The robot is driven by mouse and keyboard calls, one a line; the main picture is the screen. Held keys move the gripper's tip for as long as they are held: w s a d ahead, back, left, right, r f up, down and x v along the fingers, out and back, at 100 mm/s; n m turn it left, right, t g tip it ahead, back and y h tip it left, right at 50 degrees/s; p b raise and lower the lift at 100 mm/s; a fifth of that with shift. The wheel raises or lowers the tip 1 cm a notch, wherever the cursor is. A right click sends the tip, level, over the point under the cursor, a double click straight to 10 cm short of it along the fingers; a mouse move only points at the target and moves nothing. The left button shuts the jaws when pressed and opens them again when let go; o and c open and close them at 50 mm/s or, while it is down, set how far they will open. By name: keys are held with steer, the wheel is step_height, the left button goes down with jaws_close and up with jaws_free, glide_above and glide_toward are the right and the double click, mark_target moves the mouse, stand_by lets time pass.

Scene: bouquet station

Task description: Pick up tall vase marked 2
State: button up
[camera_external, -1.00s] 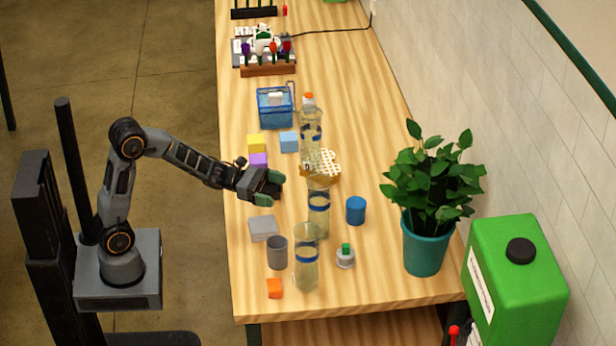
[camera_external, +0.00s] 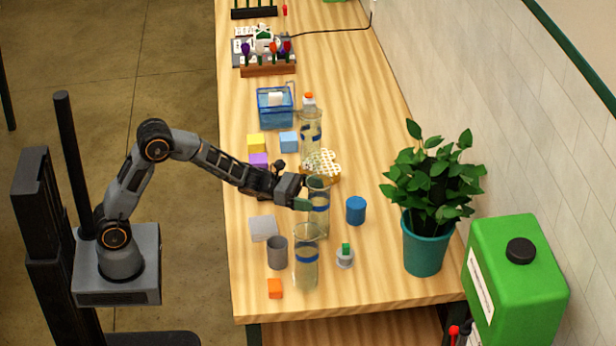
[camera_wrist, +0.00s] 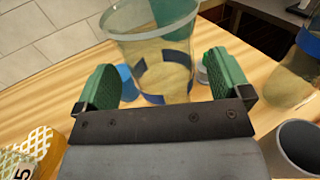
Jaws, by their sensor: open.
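Three tall clear vases with blue bands stand in a row on the wooden table. The middle vase (camera_external: 318,224) is upright, and it also fills the upper middle of the wrist view (camera_wrist: 160,40). Its blue band shows a marking I cannot read for certain. My gripper (camera_external: 306,194) is open at the left side of this vase. In the wrist view my gripper (camera_wrist: 165,88) has its green fingers apart, with the vase between or just beyond them. The front vase (camera_external: 306,274) and the back vase (camera_external: 311,122) stand apart from my gripper.
A grey cup (camera_external: 277,253), blue cylinder (camera_external: 355,210), small spool (camera_external: 345,258) and orange block (camera_external: 275,289) stand nearby. A yellow-and-white patterned object (camera_external: 325,164) sits just behind the middle vase. A potted plant (camera_external: 424,245) stands at the right.

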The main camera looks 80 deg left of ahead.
steer(key=shift+x, duration=1.25)
steer(key=c, duration=1.6)
steer(key=shift+r, duration=0.15)
steer(key=shift+c, duration=0.7)
steer(key=shift+r, duration=0.15)
